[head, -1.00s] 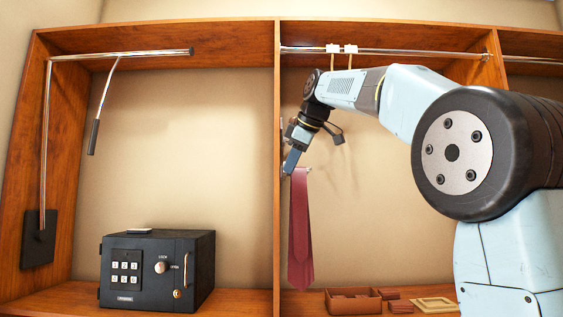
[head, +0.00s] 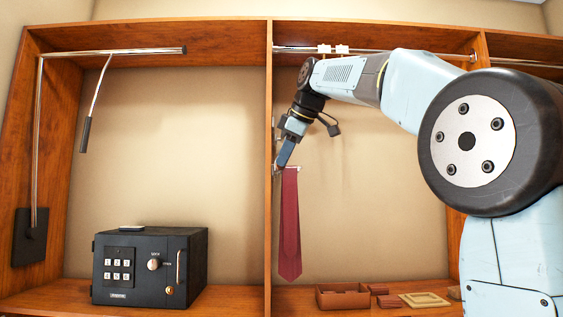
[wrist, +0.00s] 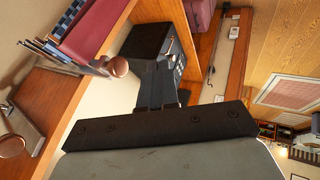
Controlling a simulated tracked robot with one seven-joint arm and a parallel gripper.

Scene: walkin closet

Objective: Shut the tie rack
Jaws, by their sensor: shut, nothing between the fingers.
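The tie rack (head: 291,168) is a small rail on the right face of the wooden divider, partly hidden by my gripper. A dark red tie (head: 289,225) hangs from it. My gripper (head: 279,166) is shut and empty beside the rack, close to the divider; I cannot tell if it touches the rack. In the wrist view the shut fingers (wrist: 158,90) point toward the black safe. There the red tie (wrist: 88,28) and a rack-like row of thin bars are at the upper left, with a round brown knob (wrist: 117,67) left of the fingers.
The wooden divider (head: 269,215) stands right beside my gripper. The black safe (head: 150,268) sits on the left shelf. A brown box (head: 343,298) and a light frame (head: 425,300) lie on the right shelf. A chrome rod (head: 390,54) runs above. Open space lies right of the tie.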

